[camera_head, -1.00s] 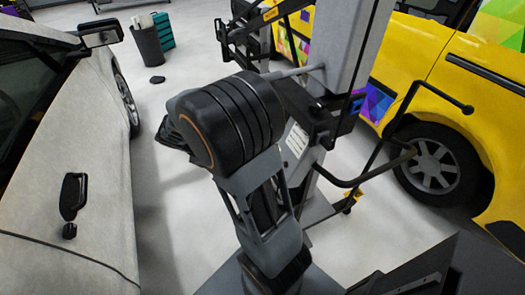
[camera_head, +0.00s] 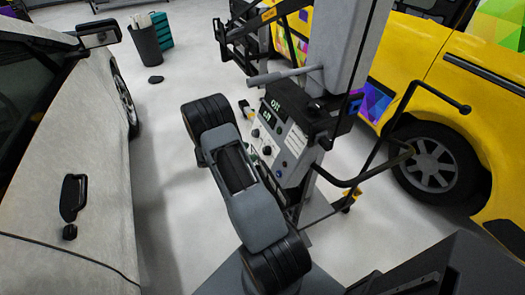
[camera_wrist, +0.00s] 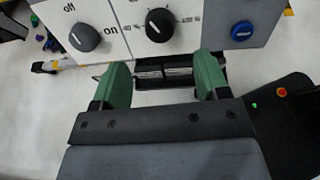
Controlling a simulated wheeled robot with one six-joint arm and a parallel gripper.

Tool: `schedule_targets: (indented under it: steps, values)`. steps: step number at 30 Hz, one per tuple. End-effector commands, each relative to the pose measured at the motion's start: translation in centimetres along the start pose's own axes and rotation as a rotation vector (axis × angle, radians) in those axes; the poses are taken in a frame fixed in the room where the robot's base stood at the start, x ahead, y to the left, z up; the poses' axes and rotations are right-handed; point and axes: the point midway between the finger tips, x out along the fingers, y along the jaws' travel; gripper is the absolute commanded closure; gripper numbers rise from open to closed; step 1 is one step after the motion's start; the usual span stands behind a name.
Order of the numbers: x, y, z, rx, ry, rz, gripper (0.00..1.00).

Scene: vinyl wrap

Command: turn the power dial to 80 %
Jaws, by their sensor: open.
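A black rotary dial (camera_wrist: 160,25) with a white pointer line and scale marks around it sits on the white control panel in the wrist view; its label is too small to read. A dark off/on knob (camera_wrist: 86,37) is to its left, and a blue round button (camera_wrist: 242,31) is to its right. My gripper (camera_wrist: 164,80) is open and empty, its two green fingertips below the dial and apart from it. The control panel (camera_head: 290,140) also shows in the head view, with green digits on top. My gripper is hidden behind my arm there.
The panel is on a wheeled machine with a grey column (camera_head: 345,45) and black bent handle bars (camera_head: 390,155). A white car (camera_head: 75,150) stands at left and a yellow vehicle (camera_head: 430,100) at right. A bin (camera_head: 146,45) is at the back.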

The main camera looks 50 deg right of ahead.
Motion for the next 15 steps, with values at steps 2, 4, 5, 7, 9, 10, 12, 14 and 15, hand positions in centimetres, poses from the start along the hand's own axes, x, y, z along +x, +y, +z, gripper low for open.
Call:
schedule_targets:
  steps: [2,4,5,7,9,10,12,14,15]
  values:
    - [1.6,-0.1,0.1,-0.001,0.001,-0.004,0.32]
    - [2.9,-0.1,0.1,0.000,0.001,-0.003,0.32]
    - [3.4,-0.1,0.1,0.001,0.001,-0.004,0.32]
    - [4.4,-0.1,0.1,0.001,0.001,-0.003,0.32]
    - [5.3,-0.1,0.1,0.001,0.002,-0.002,0.32]
    - [5.7,0.0,0.0,0.001,0.001,-0.002,0.32]
    - [6.4,-0.1,0.0,0.001,0.001,-0.003,0.32]
    - [6.8,0.0,0.1,0.001,0.001,-0.001,0.32]
    - [7.0,0.0,0.1,0.002,0.001,0.000,0.32]
